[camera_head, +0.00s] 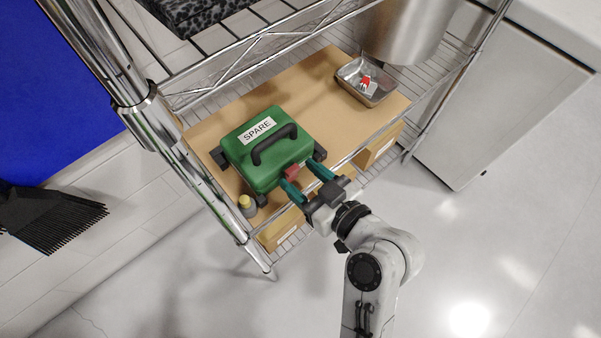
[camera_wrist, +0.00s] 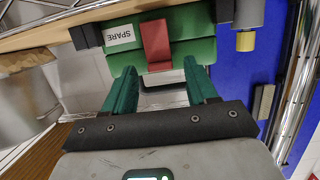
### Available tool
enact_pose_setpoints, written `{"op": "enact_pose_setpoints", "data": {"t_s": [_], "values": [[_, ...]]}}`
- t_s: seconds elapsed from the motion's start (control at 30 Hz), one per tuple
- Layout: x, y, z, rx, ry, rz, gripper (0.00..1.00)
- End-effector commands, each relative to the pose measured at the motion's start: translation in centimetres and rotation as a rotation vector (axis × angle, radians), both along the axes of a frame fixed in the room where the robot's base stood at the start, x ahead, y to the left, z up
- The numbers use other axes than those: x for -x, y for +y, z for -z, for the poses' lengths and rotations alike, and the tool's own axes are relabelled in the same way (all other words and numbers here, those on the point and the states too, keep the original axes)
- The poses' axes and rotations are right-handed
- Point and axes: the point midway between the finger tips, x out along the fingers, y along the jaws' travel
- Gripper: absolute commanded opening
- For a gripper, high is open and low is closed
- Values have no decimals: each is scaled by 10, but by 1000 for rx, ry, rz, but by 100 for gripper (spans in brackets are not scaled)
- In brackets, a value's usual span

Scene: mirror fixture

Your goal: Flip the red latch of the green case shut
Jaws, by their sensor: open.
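In the wrist view the latch (camera_wrist: 156,42) is at the top middle against the green case front (camera_wrist: 195,50). My gripper (camera_head: 298,174) is open in front of the latch, its teal fingers apart. In the wrist view my gripper (camera_wrist: 160,68) has its fingertips on either side of the latch's line, with nothing held.
A small grey cylinder with a yellow top (camera_head: 247,205) stands near the case's front left corner. A metal tray (camera_head: 378,92) with a red-and-white item is at the right. A shiny post (camera_head: 150,120) rises at the left. Floor at the right is clear.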

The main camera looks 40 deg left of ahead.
Motion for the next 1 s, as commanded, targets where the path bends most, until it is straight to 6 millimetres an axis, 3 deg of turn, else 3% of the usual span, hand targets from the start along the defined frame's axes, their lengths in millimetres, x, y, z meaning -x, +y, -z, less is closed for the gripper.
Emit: {"op": "enact_pose_setpoints", "data": {"t_s": [0.3,0.5,1.0], "values": [[4,-58,-13,1,1,3,57],[6,-85,-21,1,2,2,57],[8,-95,-24,1,0,-1,57]]}}
